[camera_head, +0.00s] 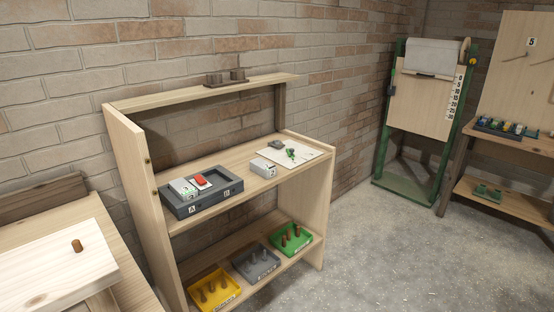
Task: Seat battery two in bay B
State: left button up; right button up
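A dark grey charger dock (208,205) lies on the upper shelf of the wooden rack, with labels A at its left and B at its right. A pale battery-like block (183,188) with a green mark sits in the left part, by label A. A red block (201,182) is beside it, towards the middle. The right part, by label B, looks empty. Another pale battery-like block (263,167) lies on the shelf to the right of the dock, apart from it. Any numbers on the blocks are too small to read. Neither of my grippers is in view.
A white sheet (294,153) with green pieces lies right of the loose block. Yellow (231,296), grey (238,266) and green (308,240) trays stand on the lower shelf. A workbench (40,275) is at left. The floor (390,265) at right is clear.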

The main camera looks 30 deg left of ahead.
aim_at(226, 185)
jog(key=i, duration=2.25)
